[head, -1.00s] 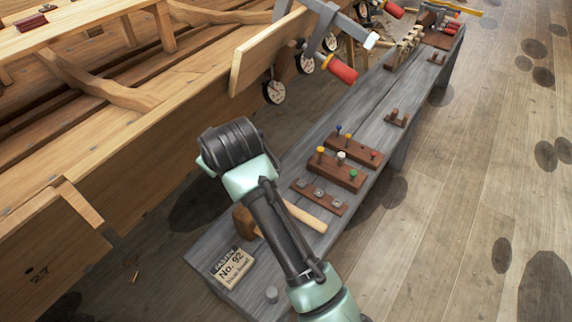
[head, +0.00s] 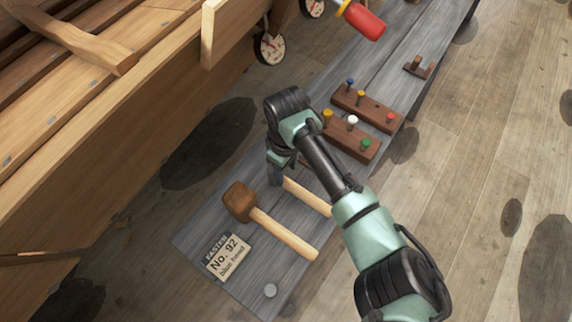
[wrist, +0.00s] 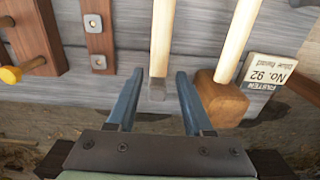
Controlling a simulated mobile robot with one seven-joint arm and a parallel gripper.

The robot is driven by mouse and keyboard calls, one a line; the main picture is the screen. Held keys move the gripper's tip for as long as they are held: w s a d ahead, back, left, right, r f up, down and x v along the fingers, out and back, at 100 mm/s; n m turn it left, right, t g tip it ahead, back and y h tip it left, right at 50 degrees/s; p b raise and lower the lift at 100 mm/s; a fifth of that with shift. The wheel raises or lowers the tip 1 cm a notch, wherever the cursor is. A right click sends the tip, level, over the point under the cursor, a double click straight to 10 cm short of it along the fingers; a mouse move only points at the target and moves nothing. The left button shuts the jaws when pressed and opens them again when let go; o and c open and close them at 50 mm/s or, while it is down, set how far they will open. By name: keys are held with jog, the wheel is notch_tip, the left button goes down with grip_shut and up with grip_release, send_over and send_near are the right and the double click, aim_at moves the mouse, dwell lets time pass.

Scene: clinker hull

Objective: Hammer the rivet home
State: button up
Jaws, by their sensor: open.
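A hammer with a pale handle (wrist: 162,40) and a small grey metal head (wrist: 157,88) lies on the bench; its handle (head: 308,195) also shows in the head view. My gripper (wrist: 160,73) is open, its fingers on either side of the hammer's head end in the wrist view; I cannot tell whether they touch it. A mallet with a brown wooden head (head: 241,201) lies beside it, also in the wrist view (wrist: 220,98). A card (head: 228,257) reads "FASTEN No. 92" and seemingly "blue head". A blue-headed rivet (head: 350,84) stands in the farther wooden block (head: 375,113).
A nearer block (head: 345,142) carries yellow, white and green heads. Yellow and red heads share the farther block. A strip with square metal pieces (wrist: 96,35) lies left of the hammer in the wrist view. The wooden hull (head: 130,140) borders the bench; open floor lies right.

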aim_at(286, 181)
notch_tip(286, 181, down, 4)
jog(key=b, duration=0.3)
jog(key=shift+r, duration=0.1)
jog(key=shift+f+b, duration=0.45)
jog(key=shift+f, duration=0.9)
jog(key=shift+w, duration=0.1)
grip_shut()
jog(key=shift+r+p, duration=0.65)
jog(key=shift+p, duration=0.25)
dwell(0.6)
notch_tip(286, 181, up, 8)
jog(key=p, duration=0.8)
jog(key=shift+r+p, duration=0.1)
jog(key=shift+p, duration=0.25)
